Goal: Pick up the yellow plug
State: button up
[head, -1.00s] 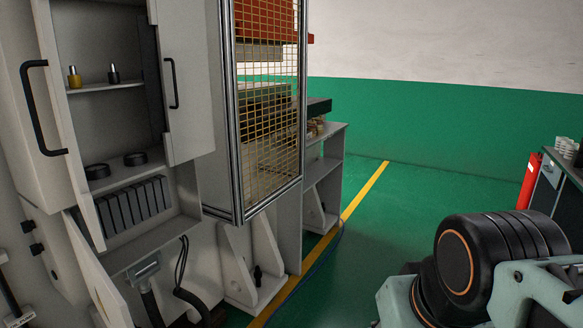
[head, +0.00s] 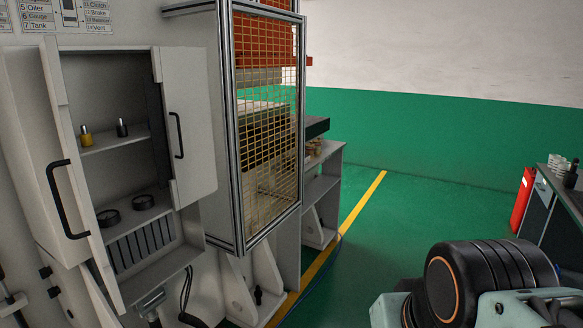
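The yellow plug (head: 87,136) stands upright on the upper shelf of the open wall cabinet, at the left of the head view. It has a yellow lower body and a paler metal top. A similar black plug (head: 122,128) stands to its right on the same shelf. My arm shows at the lower right, well away from the cabinet. My gripper is not in view.
The cabinet's two doors stand open, with black handles on the left door (head: 66,200) and the right door (head: 185,120). Two round black parts lie on the lower shelf. A mesh guard (head: 265,140) stands right of the cabinet. Green floor (head: 385,235) is free.

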aim_at(86, 137)
jog(key=k+j+u, duration=0.2)
jog(key=u, duration=0.15)
jog(key=k+j+u, duration=0.1)
jog(key=j+u, duration=0.25)
jog(key=j, duration=0.15)
jog(key=k+j+u, duration=0.1)
jog(key=j+u, duration=0.2)
jog(key=i+l+u, duration=0.15)
jog(key=l, duration=0.35)
jog(key=l+u, duration=0.2)
jog(key=l, duration=0.35)
jog(key=i+l+u, duration=0.15)
jog(key=l, duration=0.4)
